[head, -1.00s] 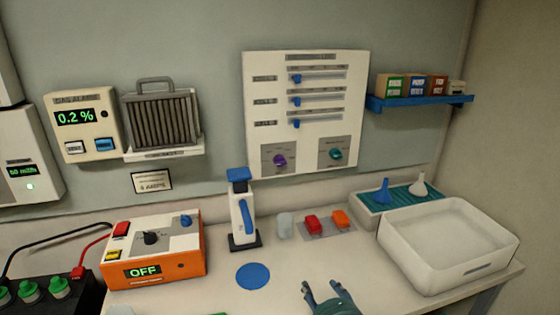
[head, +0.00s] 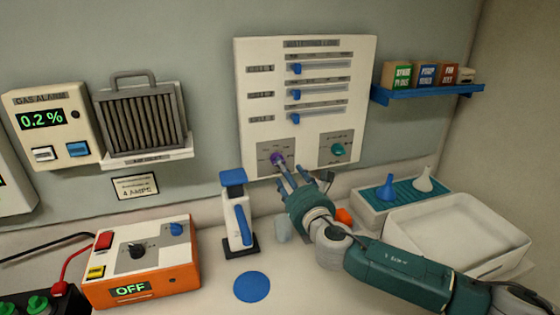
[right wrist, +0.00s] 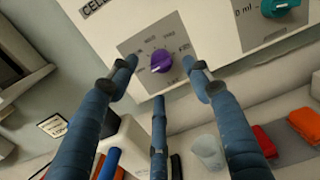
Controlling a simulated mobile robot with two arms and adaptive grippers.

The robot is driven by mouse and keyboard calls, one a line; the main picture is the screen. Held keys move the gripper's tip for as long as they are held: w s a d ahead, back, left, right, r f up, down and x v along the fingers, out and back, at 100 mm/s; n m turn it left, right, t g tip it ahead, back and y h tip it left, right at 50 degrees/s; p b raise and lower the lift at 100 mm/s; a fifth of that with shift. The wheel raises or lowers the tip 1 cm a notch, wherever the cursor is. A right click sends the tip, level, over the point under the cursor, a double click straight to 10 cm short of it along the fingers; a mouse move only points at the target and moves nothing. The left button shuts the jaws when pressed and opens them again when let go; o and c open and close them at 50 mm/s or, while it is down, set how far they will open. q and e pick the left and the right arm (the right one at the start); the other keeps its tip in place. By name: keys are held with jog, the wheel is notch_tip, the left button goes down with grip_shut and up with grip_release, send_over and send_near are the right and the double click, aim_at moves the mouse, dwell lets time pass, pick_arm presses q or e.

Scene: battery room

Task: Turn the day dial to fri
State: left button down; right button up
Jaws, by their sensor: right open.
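The purple dial (head: 277,158) sits on a grey plate at the lower left of the white wall panel (head: 349,60). It also shows in the right wrist view (right wrist: 161,61), with small labels around it that I cannot read clearly. My right gripper (head: 302,176) is open and empty, just in front of the panel below and right of the dial in the head view. In the right wrist view its fingertips (right wrist: 159,70) are spread to either side of the dial, with the third finger below it. I cannot see any contact. My left gripper is not in view.
A teal dial (head: 338,149) is on the same panel to the right, under several blue sliders. A white and blue upright device (head: 236,215) stands left of my right arm. A white basin (head: 452,240) and a blue shelf (head: 430,94) are to the right.

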jog(key=x, duration=0.6)
jog(key=shift+w+f, duration=0.15)
jog(key=shift+w, duration=0.2)
jog(key=shift+a, duration=0.1)
jog(key=shift+c, duration=1.1)
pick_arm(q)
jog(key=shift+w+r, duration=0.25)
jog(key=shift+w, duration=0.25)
pick_arm(e)
jog(key=c, duration=0.9)
